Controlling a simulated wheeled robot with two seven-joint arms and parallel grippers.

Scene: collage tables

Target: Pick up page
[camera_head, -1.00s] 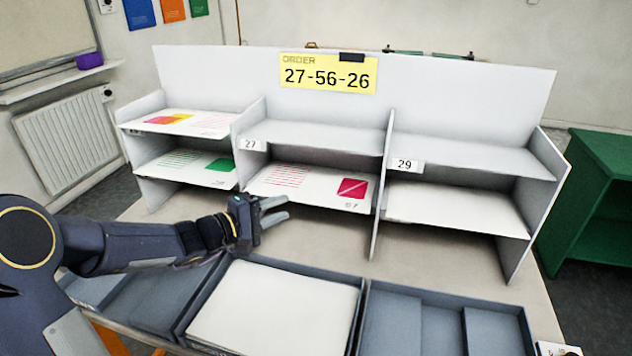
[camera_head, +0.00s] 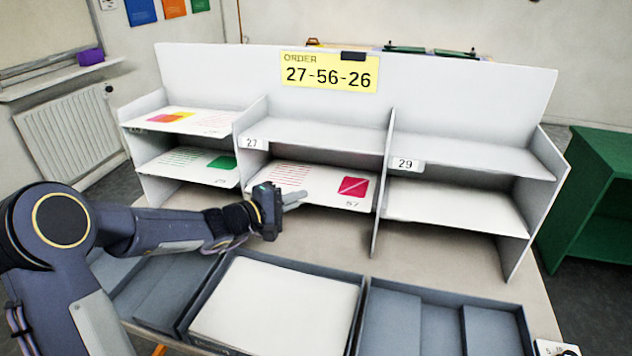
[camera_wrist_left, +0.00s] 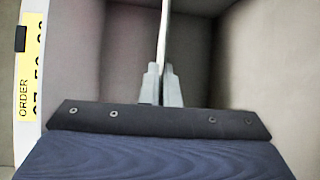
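A white page (camera_head: 318,190) with red lines, a red square and a number like 57 lies on the lower middle shelf. My left gripper (camera_head: 292,197) is at this page's front edge, left of centre. In the left wrist view its two fingers (camera_wrist_left: 160,88) are close together on a thin pale edge (camera_wrist_left: 164,40), which appears to be the page seen edge-on. The exact contact is small and hard to see. My right gripper is not in view.
The rack holds pages with orange (camera_head: 180,121) and green (camera_head: 195,166) prints at left. A yellow order card (camera_head: 328,73) reads 27-56-26. In front stand a tray with blank white sheets (camera_head: 275,303) and a divided grey tray (camera_head: 440,330). Upright dividers flank the middle bay.

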